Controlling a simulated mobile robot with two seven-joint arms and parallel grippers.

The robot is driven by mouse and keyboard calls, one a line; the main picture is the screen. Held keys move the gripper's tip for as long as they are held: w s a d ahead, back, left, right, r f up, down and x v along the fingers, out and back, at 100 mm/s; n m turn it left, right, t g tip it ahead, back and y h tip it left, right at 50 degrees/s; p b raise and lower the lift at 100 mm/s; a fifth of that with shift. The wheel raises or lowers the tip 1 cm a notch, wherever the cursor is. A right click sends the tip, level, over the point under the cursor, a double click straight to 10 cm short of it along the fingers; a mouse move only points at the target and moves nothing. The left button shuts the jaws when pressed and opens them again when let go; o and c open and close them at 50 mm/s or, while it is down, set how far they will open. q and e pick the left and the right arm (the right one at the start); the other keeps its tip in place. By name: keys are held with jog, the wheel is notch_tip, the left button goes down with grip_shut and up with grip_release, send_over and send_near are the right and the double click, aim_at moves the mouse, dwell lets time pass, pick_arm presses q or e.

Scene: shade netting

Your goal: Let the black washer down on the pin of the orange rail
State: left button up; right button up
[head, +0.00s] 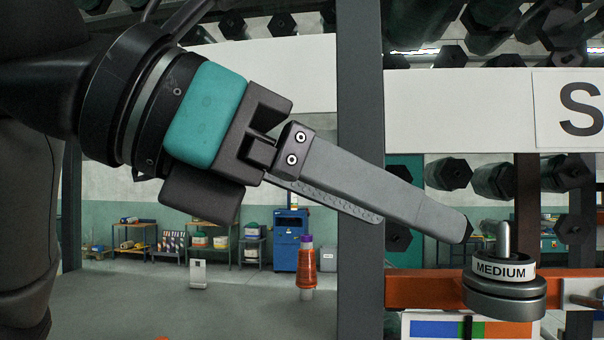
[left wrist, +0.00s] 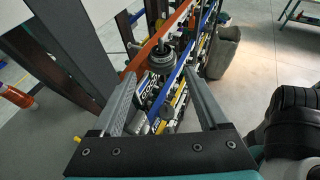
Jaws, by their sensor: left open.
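The orange rail (head: 425,289) runs across the lower right of the head view. An upright metal pin (head: 503,238) stands over it. Stacked dark round discs sit around the pin at rail height: a black washer (head: 505,298) and, above it, a part with a white "MEDIUM" label (head: 502,270). I cannot tell where one disc ends and another begins. My left gripper (head: 424,222) is open and empty, its fingertips up and left of the discs. In the left wrist view the discs (left wrist: 162,60) lie beyond and between the open fingertips (left wrist: 160,78). My right gripper is not in view.
A dark upright post (head: 360,130) stands behind the left fingers. A white panel with an "S" (head: 570,110) and dark hexagonal-ended rolls (head: 448,173) are above the rail. An orange spool (head: 306,268) stands farther back. Open floor (head: 230,305) lies at the lower left.

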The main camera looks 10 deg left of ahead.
pick_arm(q)
jog(key=v, duration=0.6)
